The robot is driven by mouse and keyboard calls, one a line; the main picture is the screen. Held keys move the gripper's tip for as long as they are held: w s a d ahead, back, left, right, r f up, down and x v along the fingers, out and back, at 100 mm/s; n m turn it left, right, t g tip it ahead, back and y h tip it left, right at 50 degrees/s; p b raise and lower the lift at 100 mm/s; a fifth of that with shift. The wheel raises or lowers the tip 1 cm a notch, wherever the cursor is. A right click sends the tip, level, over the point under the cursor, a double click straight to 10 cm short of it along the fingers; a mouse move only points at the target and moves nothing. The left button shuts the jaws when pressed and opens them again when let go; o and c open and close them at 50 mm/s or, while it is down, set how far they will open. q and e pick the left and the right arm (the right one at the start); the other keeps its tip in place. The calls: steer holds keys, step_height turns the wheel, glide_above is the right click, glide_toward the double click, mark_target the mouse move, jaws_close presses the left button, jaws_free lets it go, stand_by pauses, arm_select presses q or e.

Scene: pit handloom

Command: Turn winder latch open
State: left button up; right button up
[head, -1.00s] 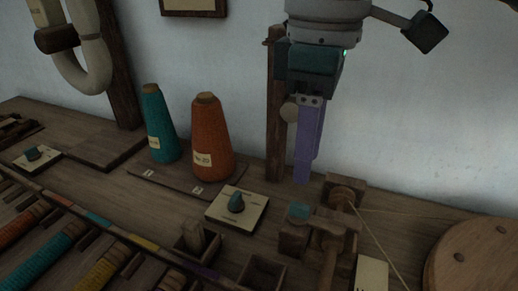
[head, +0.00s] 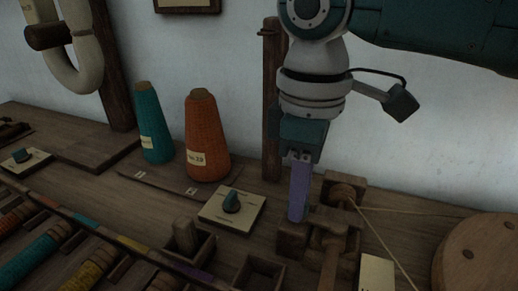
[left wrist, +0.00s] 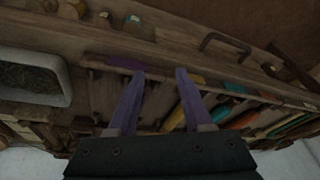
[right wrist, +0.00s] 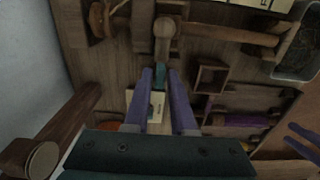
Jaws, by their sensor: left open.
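The wooden winder (head: 327,222) stands on the bench at lower right in the head view. My right gripper (head: 298,216) points down at its left end, where it hides the latch's teal tip. In the right wrist view a small teal piece, apparently the latch (right wrist: 160,76), shows between the fingertips of my right gripper (right wrist: 160,72). Its fingers stand a little apart; whether they press on the teal piece cannot be told. My left gripper (left wrist: 160,75) is open and empty in the left wrist view, above the loom side of the bench.
A pale plate with a teal knob (head: 231,204) lies left of the winder. Orange (head: 207,140) and teal (head: 154,125) yarn cones stand behind it. A wooden post (head: 271,100) rises close behind my right gripper. A round wooden disc (head: 480,258) lies at right, with thread running towards it.

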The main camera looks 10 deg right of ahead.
jaws_close()
stand_by(0.3)
